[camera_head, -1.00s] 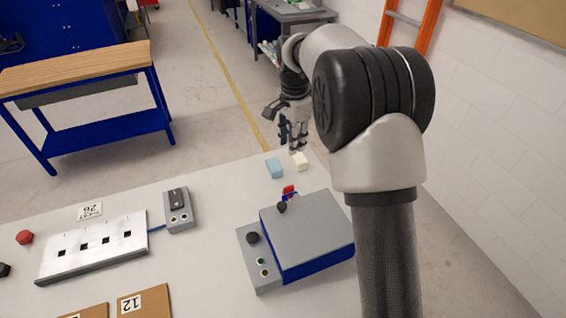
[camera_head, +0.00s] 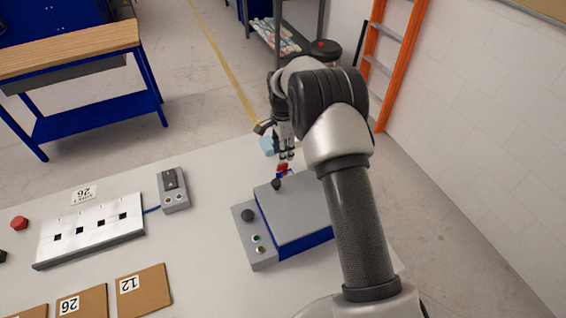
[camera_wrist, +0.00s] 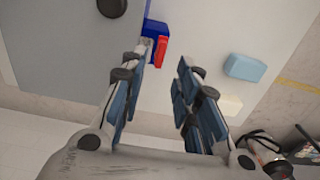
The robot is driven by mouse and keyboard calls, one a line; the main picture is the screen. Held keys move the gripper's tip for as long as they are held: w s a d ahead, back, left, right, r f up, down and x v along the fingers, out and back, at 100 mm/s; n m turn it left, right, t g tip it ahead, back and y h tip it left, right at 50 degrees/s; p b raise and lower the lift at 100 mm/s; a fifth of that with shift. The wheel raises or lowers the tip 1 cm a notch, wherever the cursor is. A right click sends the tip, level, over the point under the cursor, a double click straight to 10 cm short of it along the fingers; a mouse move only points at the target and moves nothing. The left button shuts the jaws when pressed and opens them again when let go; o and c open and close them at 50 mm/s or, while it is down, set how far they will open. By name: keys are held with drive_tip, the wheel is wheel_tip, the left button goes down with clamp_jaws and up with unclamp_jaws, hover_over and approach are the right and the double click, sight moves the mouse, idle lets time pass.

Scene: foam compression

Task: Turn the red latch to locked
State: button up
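The red latch (camera_head: 283,167) sits on a blue mount at the back edge of the grey-topped blue box (camera_head: 294,210). In the wrist view the red latch (camera_wrist: 161,52) shows as a small upright bar beside its blue block, just beyond the left finger's tip. My gripper (camera_head: 286,156) hangs just above and behind the latch. In the wrist view my gripper (camera_wrist: 165,68) is open, with a clear gap between its blue-padded fingers and nothing held. Whether a finger touches the latch I cannot tell.
A black knob (camera_head: 276,184) stands near the latch. A control panel (camera_head: 249,248) adjoins the box. A white slotted fixture (camera_head: 90,236) is at left.

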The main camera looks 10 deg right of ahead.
sight(282, 169)
wheel_tip(282, 169, down, 6)
drive_tip(key=shift+r, duration=0.25)
drive_tip(key=shift+c, duration=0.4)
clamp_jaws()
